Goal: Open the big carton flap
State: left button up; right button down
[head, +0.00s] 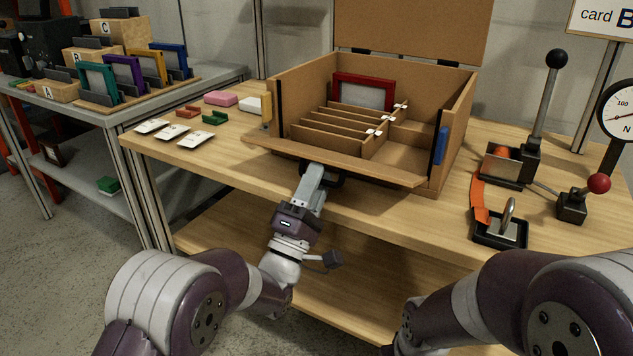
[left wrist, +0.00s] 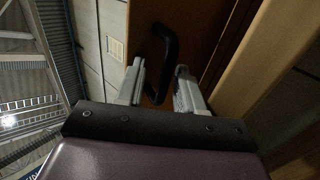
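The open cardboard carton (head: 458,125) stands on the wooden table. Its large back panel (head: 410,28) stands upright on dark hinges. Its front flap (head: 350,163) is folded outward and down, with a black handle (head: 335,180) on its outer face. The handle also shows in the left wrist view (left wrist: 171,45). My left gripper (head: 312,178) is at the handle, below the flap edge. In the wrist view its two fingers (left wrist: 160,85) are apart, with the handle's lower end between them; contact is unclear. My right gripper is out of view; only its arm shows.
Inside the carton are dividers and a red-framed panel (head: 362,92). White cards (head: 174,132) and small coloured blocks (head: 221,98) lie to the left. A lever (head: 545,95), a red-knobbed device (head: 572,207) and a black-framed ring (head: 500,229) stand right. A side table holds framed panels.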

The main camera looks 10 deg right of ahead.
pick_arm(q)
jog(key=shift+s, duration=0.1)
jog(key=v, duration=1.2)
jog(key=shift+f+p, duration=0.3)
jog(key=shift+p, duration=0.1)
jog(key=shift+s+a, duration=0.15)
jog(key=shift+c, duration=0.3)
